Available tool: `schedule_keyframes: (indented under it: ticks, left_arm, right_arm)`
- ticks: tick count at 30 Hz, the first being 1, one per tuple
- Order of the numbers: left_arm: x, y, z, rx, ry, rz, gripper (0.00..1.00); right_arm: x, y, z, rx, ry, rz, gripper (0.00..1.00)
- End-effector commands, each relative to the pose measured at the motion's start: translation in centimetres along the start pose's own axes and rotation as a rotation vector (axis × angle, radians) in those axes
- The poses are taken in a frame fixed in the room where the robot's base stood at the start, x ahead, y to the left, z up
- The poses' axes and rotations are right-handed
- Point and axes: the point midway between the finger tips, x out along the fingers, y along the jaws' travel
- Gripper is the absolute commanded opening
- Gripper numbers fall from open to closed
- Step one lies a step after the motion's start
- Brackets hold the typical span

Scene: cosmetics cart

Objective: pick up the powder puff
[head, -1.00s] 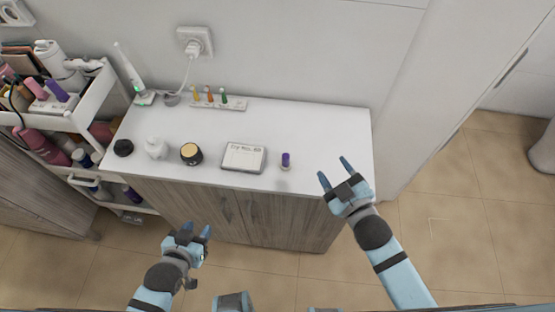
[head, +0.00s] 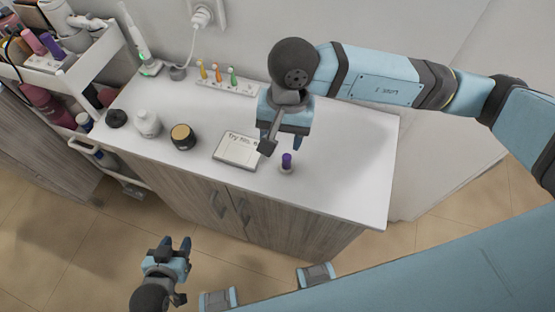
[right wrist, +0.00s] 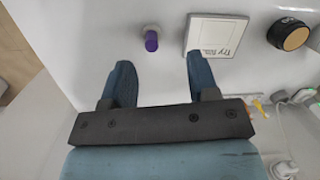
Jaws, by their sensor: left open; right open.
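No thing here is plainly a powder puff. A round dark jar with a tan top (head: 183,137) and a flat black round item (head: 116,118) stand on the left half of the white counter; I cannot tell if either is it. The jar also shows at the upper right of the right wrist view (right wrist: 291,35). My right gripper (head: 280,143) is open and empty above the counter, near a small purple-capped item (head: 287,161) and a flat white box (head: 238,150). In the right wrist view, both lie beyond the fingertips. My left gripper (head: 176,242) is open and empty, low in front of the cabinet.
A holder with colored brushes (head: 226,86) and an electric toothbrush (head: 137,45) stand at the back. A loaded cart (head: 95,70) is at the left. The counter's right part (head: 355,165) is clear.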

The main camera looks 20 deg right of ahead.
Motion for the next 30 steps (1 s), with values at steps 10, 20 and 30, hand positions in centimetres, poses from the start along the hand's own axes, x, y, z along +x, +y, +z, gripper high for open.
schedule_keyframes:
  ticks: [10,20,30]
  left_arm:
    - [-0.2,-0.3,-0.7,0.004,0.01,-0.003,0.43]
    - [-0.6,-0.5,-1.2,0.007,0.008,-0.007,0.43]
    - [-1.4,-0.4,-2.1,0.006,0.0,-0.006,0.43]
  right_arm:
    - [2.1,1.8,-2.9,-0.053,0.139,0.092,0.54]
    - [7.2,2.2,-3.6,-0.052,0.14,0.088,0.54]
    - [10.8,2.6,-3.5,-0.051,0.137,0.089,0.54]
